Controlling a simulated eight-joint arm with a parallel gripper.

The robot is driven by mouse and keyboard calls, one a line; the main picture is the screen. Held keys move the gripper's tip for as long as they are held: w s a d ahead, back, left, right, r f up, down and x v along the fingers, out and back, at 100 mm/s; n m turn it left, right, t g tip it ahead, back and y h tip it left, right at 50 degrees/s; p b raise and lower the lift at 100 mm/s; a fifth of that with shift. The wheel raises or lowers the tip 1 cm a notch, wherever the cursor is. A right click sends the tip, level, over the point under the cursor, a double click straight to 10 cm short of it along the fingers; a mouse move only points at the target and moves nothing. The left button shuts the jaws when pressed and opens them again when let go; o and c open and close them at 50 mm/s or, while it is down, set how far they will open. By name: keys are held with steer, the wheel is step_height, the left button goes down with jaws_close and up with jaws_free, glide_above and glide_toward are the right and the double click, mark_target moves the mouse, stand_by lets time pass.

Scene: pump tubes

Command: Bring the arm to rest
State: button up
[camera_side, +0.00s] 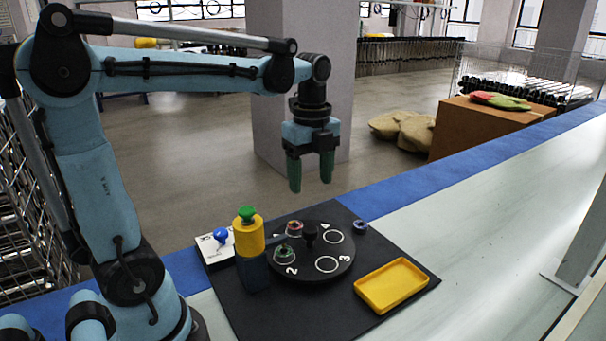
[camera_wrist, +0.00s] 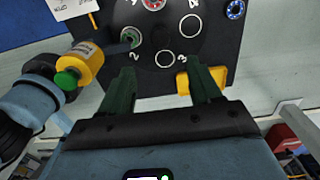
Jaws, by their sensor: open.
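My gripper (camera_side: 310,171) hangs in the air above the work board, its two green fingers apart with nothing between them. The fingers also show in the wrist view (camera_wrist: 163,88). Below is a round black turntable (camera_side: 336,275) with numbered white circles and a black centre knob (camera_side: 310,232). A small red-rimmed ring piece (camera_side: 294,228) and a greenish ring piece (camera_side: 285,251) sit on the turntable at two of the circles. The circles on the right look empty. A blue ring piece (camera_side: 361,225) lies on the board off the turntable. My gripper touches none of these.
A yellow cylinder with a green top (camera_side: 249,238) stands on a blue block left of the turntable. A white panel with a blue knob (camera_side: 220,236) is behind it. A yellow tray (camera_side: 391,286) lies empty at right on the black board (camera_side: 330,315). The bench to the right is clear.

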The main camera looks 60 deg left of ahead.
steer(key=s+d+f+n+t, duration=0.4)
steer(key=d+n+t, duration=0.3)
steer(key=n, duration=1.1)
steer(key=shift+s+d+f, duration=0.25)
steer(key=shift+s+f, duration=0.05)
steer(key=shift+f, duration=0.2)
